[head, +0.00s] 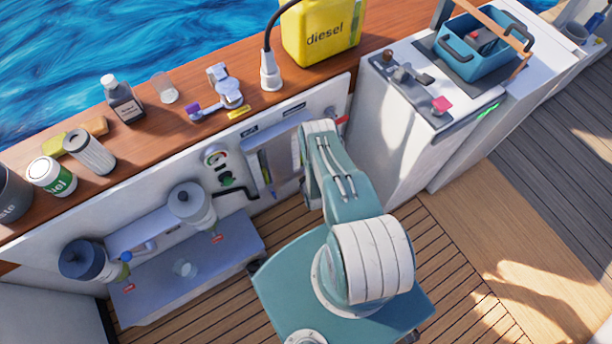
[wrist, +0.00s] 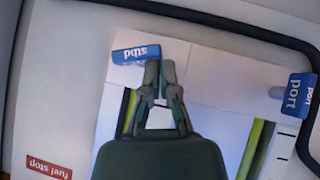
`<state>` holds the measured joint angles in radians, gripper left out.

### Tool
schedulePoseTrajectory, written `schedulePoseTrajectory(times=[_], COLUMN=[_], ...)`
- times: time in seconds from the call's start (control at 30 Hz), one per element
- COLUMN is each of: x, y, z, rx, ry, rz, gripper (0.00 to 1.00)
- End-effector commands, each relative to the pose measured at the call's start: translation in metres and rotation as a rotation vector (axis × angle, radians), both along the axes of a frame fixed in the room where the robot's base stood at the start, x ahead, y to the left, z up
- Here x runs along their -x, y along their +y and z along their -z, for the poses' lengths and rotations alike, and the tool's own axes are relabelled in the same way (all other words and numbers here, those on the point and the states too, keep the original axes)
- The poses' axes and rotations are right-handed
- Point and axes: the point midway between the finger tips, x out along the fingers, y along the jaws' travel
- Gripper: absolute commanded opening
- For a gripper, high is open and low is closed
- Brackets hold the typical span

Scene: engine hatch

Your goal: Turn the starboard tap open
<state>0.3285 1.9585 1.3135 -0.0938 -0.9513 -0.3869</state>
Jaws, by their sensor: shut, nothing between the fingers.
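In the wrist view, the starboard tap (wrist: 136,54) is a blue handle marked "stbd", its lettering upside down. It lies nearly level, slightly tilted, on the white panel. My gripper (wrist: 159,68) is shut and empty, its fingertips at the right end of this handle and overlapping it in the picture. I cannot tell whether they touch it. The blue port tap (wrist: 292,93), marked "port", is at the right edge. In the head view my own arm covers the gripper and the taps.
Yellow-green upright strips (wrist: 249,150) show on the panel either side of my gripper. A black hose (wrist: 225,28) curves across the top and right. In the head view, a wooden ledge (head: 205,125) with a yellow diesel can (head: 322,40) runs above.

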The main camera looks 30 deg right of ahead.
Motion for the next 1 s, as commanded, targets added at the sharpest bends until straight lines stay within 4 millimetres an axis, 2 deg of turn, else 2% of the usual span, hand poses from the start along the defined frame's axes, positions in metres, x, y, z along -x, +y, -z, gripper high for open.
schedulePoseTrajectory(times=[1.0], x=[0.000], y=[0.006], z=[0.026], rx=[-0.001], ry=[0.001], rz=[0.000], gripper=[0.00])
